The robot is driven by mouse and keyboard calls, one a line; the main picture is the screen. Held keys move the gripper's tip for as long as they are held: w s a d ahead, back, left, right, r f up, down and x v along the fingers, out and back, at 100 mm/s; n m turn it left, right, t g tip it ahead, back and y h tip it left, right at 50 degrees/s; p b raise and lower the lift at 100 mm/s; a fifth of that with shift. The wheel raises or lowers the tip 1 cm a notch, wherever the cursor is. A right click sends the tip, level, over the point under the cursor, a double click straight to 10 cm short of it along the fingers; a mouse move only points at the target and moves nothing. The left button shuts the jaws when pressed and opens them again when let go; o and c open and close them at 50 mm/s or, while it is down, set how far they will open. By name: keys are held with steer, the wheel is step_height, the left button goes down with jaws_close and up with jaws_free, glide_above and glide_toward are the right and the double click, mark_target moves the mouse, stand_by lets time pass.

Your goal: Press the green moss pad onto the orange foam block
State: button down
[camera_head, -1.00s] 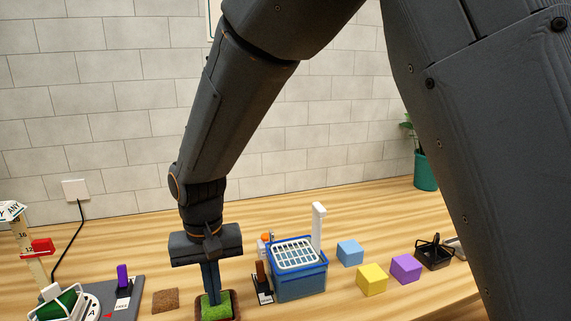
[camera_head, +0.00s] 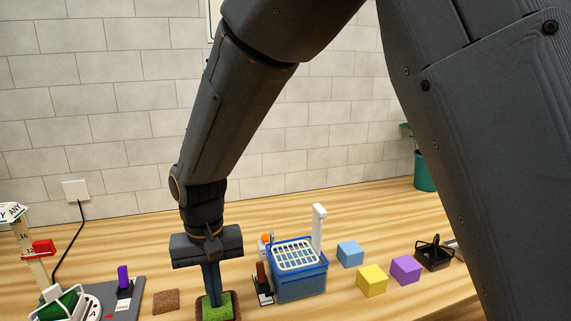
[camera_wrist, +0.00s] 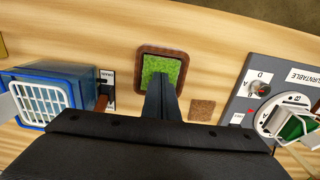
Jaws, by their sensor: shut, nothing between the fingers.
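The green moss pad (camera_head: 225,305) lies flat inside a brown square tray (camera_head: 238,315) at the bottom of the head view. The wrist view shows the green moss (camera_wrist: 170,66) and the tray's brown rim (camera_wrist: 143,58) around it. My gripper (camera_head: 214,302) points down with its fingers shut and empty. Its fingertips (camera_wrist: 160,82) are over the moss; whether they touch it I cannot tell. A small orange thing (camera_head: 267,238) shows partly behind the blue basket; I cannot tell whether it is the orange foam block.
The blue basket (camera_head: 300,286) with a white grid stands right of the tray. A brown square mat (camera_head: 166,301) and the grey turntable board (camera_wrist: 247,88) are on the other side. Blue (camera_head: 350,254), yellow (camera_head: 371,280) and purple (camera_head: 405,269) cubes stand farther right.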

step_height(320, 180, up, 7)
steer(key=p, duration=0.5)
stand_by(0.7)
steer(key=shift+f, duration=0.1)
steer(key=w+d+f+m+b, duration=0.1)
steer(key=d+f+b, duration=0.1)
steer(key=d, duration=0.8)
steer(key=w+d+f+m+b, duration=0.1)
steer(key=w+d+f, duration=0.1)
steer(key=d, duration=0.7)
steer(key=s+d+f+b, duration=0.1)
steer(key=s+d+f, duration=0.1)
steer(key=d, duration=0.5)
steer(key=s+d+f+m+t+b, duration=0.1)
steer(key=s+d, duration=0.3)
steer(key=d, duration=0.4)
steer(key=shift+s+f+m+b, duration=0.25)
steer(key=shift+f+m+b, duration=0.05)
steer(key=shift+f+b, duration=0.15)
